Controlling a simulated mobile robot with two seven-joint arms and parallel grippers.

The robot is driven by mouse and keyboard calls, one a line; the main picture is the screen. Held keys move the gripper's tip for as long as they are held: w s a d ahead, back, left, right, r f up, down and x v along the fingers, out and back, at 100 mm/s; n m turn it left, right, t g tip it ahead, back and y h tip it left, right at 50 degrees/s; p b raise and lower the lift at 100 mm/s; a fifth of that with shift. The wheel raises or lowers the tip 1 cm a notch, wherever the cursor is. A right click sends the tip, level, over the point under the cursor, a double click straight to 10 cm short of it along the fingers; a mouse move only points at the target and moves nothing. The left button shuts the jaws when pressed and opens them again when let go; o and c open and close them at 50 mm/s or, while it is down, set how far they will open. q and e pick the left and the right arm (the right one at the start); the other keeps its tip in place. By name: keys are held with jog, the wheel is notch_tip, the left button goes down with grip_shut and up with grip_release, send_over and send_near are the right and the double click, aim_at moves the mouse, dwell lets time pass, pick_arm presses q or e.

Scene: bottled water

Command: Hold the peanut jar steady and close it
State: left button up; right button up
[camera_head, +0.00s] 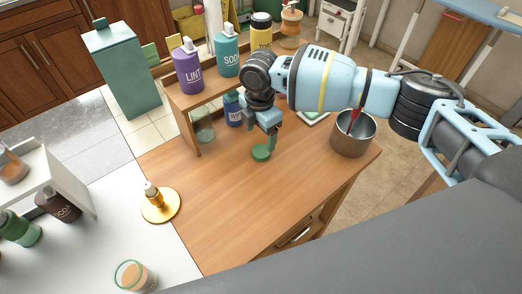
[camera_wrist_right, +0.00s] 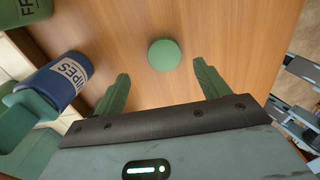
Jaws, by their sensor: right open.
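A round green lid (camera_head: 261,152) lies flat on the wooden table. My right gripper (camera_head: 268,138) points down just above it, open. In the right wrist view the lid (camera_wrist_right: 164,55) shows ahead, between the spread fingers of the right gripper (camera_wrist_right: 161,69), with gaps on both sides. A clear open-topped jar with tan contents (camera_head: 135,276) stands on the white counter at the lower left; it may be the peanut jar, but no label is readable. My left gripper is not in view.
A metal pot (camera_head: 353,134) stands at the table's right. A wooden shelf (camera_head: 190,115) with several bottles stands behind; a blue WIPES container (camera_wrist_right: 62,78) is left of the gripper. The table's front middle is clear.

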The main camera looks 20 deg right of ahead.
aim_at(261, 150)
jog(key=shift+f, duration=0.25)
jog(key=shift+s+f, duration=0.1)
jog(key=shift+f, duration=0.25)
jog(key=f, duration=0.3)
jog(key=shift+s+f, duration=0.2)
jog(key=shift+s, duration=0.05)
jog(key=shift+f, duration=0.55)
jog(key=c, duration=1)
jog(key=shift+r, duration=0.1)
jog(key=shift+c, duration=0.2)
